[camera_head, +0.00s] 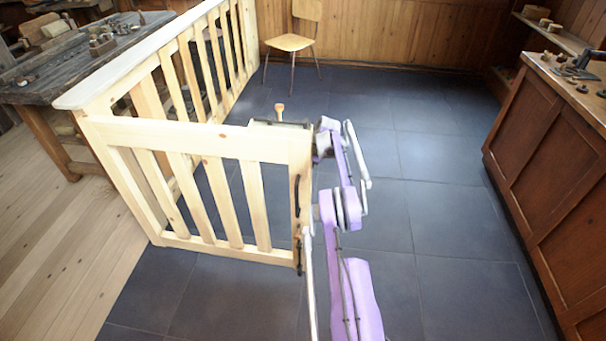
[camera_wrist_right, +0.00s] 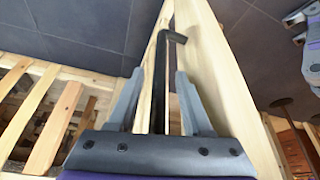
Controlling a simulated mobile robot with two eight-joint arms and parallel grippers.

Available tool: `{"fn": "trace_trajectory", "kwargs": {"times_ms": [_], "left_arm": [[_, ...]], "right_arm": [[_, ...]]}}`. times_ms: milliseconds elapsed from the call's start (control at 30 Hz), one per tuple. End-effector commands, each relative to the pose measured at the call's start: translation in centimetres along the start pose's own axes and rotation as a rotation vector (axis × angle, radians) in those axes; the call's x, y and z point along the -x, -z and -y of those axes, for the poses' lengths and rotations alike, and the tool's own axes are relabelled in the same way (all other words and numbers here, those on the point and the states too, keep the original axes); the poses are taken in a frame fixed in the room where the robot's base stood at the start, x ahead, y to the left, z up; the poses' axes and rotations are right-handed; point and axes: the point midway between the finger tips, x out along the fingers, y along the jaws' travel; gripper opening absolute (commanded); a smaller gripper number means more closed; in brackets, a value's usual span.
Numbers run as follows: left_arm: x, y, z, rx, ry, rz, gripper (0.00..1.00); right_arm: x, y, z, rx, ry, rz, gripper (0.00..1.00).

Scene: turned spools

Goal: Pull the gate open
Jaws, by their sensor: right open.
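The gate appears to be the pale slatted wooden panel (camera_head: 205,140) in the middle of the head view. It stands upright, its left end meeting the long railing. Dark metal fittings (camera_head: 298,250) show along its right end. My lilac right arm reaches up beside that end, but its gripper cannot be made out clearly there. In the right wrist view, my right gripper (camera_wrist_right: 160,74) is open, its two grey fingers apart. A black bar with a bent end (camera_wrist_right: 174,37) shows between and beyond them, along pale wood (camera_wrist_right: 212,70). Contact cannot be told.
A long slatted railing (camera_head: 158,45) runs back from the gate's left end. A workbench (camera_head: 70,90) with tools stands behind it. A wooden chair (camera_head: 290,42) stands at the back. A brown cabinet (camera_head: 545,165) lines the right. Dark tiled floor (camera_head: 430,180) is clear between.

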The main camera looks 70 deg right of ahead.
Motion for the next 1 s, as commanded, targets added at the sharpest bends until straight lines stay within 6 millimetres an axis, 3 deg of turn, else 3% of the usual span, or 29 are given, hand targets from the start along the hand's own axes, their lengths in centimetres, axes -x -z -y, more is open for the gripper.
{"fn": "trace_trajectory", "kwargs": {"times_ms": [233,700,1000], "left_arm": [[0.1,0.1,0.0,0.000,0.000,-0.001,0.50],[1.2,0.6,0.0,0.000,0.000,-0.004,0.50],[1.3,0.7,0.0,0.000,0.000,-0.005,0.50]], "right_arm": [[1.3,0.0,0.0,0.000,-0.001,0.000,0.50],[9.8,0.0,0.0,-0.001,0.000,0.000,0.50],[10.8,0.0,0.0,0.000,0.000,0.000,0.50]]}}
